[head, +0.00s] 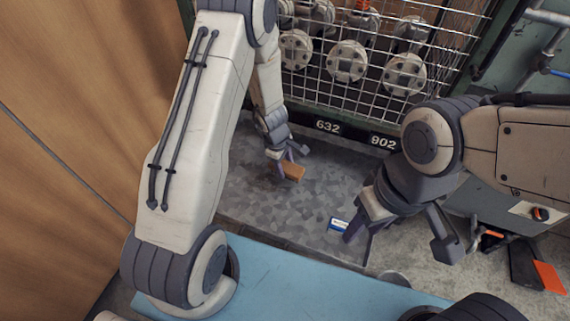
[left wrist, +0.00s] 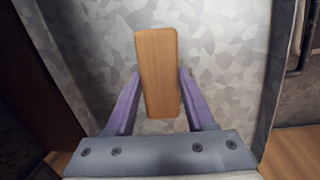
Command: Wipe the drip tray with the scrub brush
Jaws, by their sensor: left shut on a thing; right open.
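The scrub brush (head: 293,171) shows as an orange-brown wooden block at the tray's far part. My left gripper (head: 287,158) is shut on it. In the left wrist view the brush (left wrist: 158,75) sits between the two purple fingers, its flat wooden back showing and its bristles hidden. The drip tray (head: 250,205) is a grey, mottled metal sheet under the brush. A darker brownish patch lies left of the brush; I cannot tell stain from shadow. Whether the brush touches the tray is unclear. My right gripper (head: 400,243) is open and empty over the tray's right front corner.
A small blue and white box (head: 339,225) lies on the tray beside my right gripper's left finger. A wire cage (head: 350,95) with flanged pipes stands behind. A blue surface (head: 285,285) lies in front. A dark tool with an orange part (head: 548,277) is on the right floor.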

